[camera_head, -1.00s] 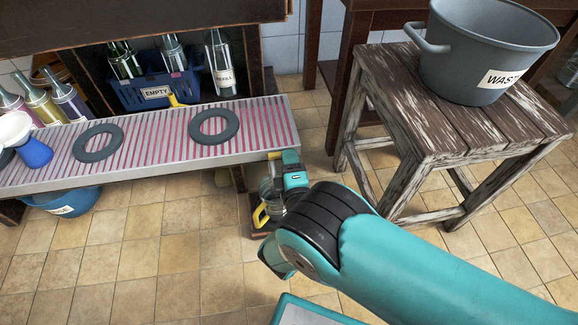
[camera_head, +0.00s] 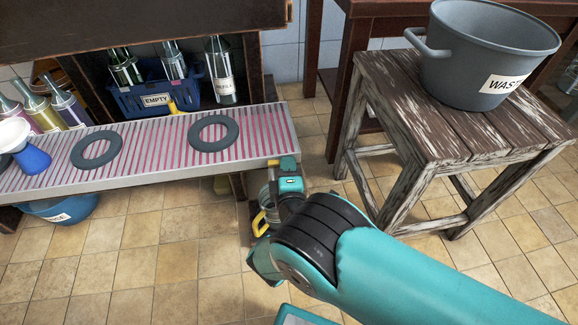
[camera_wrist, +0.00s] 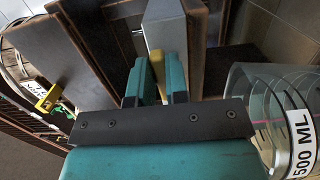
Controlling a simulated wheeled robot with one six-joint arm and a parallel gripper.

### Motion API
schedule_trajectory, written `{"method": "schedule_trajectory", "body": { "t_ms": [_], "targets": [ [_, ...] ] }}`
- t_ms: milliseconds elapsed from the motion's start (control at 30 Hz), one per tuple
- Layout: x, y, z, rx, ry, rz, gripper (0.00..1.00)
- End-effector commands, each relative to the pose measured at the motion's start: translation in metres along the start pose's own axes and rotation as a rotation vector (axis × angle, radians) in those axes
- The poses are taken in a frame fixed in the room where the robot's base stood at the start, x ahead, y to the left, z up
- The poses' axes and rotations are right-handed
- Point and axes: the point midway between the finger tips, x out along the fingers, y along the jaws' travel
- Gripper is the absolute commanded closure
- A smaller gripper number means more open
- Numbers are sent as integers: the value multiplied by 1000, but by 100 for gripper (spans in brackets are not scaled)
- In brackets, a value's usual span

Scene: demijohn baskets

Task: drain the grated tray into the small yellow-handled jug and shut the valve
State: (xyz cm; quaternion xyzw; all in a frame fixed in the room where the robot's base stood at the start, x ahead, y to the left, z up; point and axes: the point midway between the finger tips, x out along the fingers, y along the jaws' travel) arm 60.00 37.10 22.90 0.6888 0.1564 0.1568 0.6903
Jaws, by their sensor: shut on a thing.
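The grated tray (camera_head: 262,150) is a long light bench top with pink showing between its slats. My gripper (camera_head: 288,165) is at its front right corner, by a small yellow valve piece (camera_head: 274,162). In the wrist view my gripper (camera_wrist: 160,75) is shut on the yellow valve handle (camera_wrist: 158,66), mostly hidden between the teal fingers. The clear jug (camera_head: 264,203) with a yellow handle (camera_head: 258,222) stands below that corner, partly behind my arm. A clear jug marked 500 ML (camera_wrist: 262,120) shows at right in the wrist view. Its liquid level and the valve's setting are unclear.
Two dark rings (camera_head: 214,132) and a blue-and-white funnel (camera_head: 33,157) lie on the tray. A blue EMPTY basket (camera_head: 155,101) with bottles is behind it. A blue tub (camera_head: 62,209) is underneath. A grey WASTE pot (camera_head: 480,60) stands on a worn stool (camera_head: 400,112) at right.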

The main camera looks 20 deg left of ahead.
Motion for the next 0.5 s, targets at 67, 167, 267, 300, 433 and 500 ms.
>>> {"method": "schedule_trajectory", "body": {
  "t_ms": [67, 167, 267, 300, 433, 500],
  "targets": [
    [-1, -1, -1, 3, -22, 0, 100],
    [-1, 0, 0, 3, -30, 0, 100],
    [-1, 0, 0, 3, -29, 0, 100],
    [-1, 0, 0, 3, -29, 0, 100],
    [-1, 0, 0, 3, -28, 0, 65],
    [-1, 0, 0, 3, -28, 0, 60]
  ]
}}
